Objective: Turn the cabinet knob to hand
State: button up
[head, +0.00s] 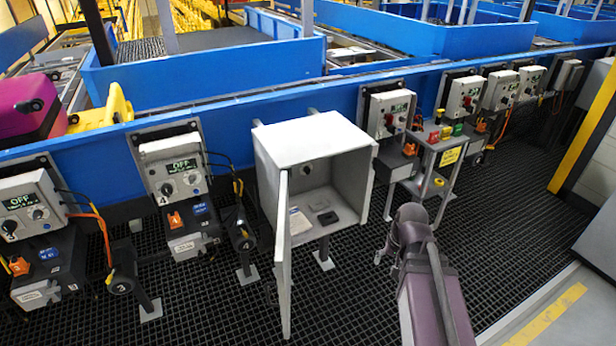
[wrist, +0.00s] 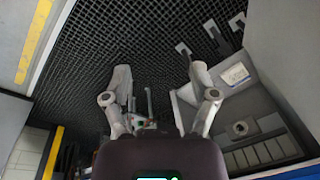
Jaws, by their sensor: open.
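The grey cabinet (head: 311,140) stands in the middle of the head view with its front open and its door (head: 284,255) swung out towards me. A small round knob (head: 307,170) is on the inside back wall; its pointer setting is too small to read. A similar round knob on a plate (wrist: 240,128) shows inside the cabinet in the wrist view. My gripper (wrist: 160,76) is open and empty, its fingers wide apart. In the head view it is mostly hidden behind my wrist, right of the cabinet and outside it.
A label and dark fittings (head: 324,217) lie on the cabinet floor. A small stand with coloured buttons (head: 438,140) is right of the cabinet. Control boxes (head: 171,167) line the blue conveyor side (head: 230,143). The black grid floor (head: 520,225) is clear at right.

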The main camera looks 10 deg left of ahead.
jog(key=w+a+f+m+t+y+b, duration=0.35)
jog(key=w+a+f+m+b, duration=0.2)
jog(key=w+a+b, duration=0.55)
jog(key=m+t+y+b, duration=0.5)
jog(key=m+t+b, duration=0.6)
jog(key=m+b, duration=1.05)
send_near(309, 173)
jog(key=s+d+m+p, duration=0.1)
jog(key=s+m+p, duration=0.2)
jog(key=p, duration=0.1)
jog(key=shift+w+d+h, duration=0.25)
jog(key=shift+w+r, duration=0.1)
jog(key=shift+x, duration=6.8)
jog(key=shift+a, duration=0.1)
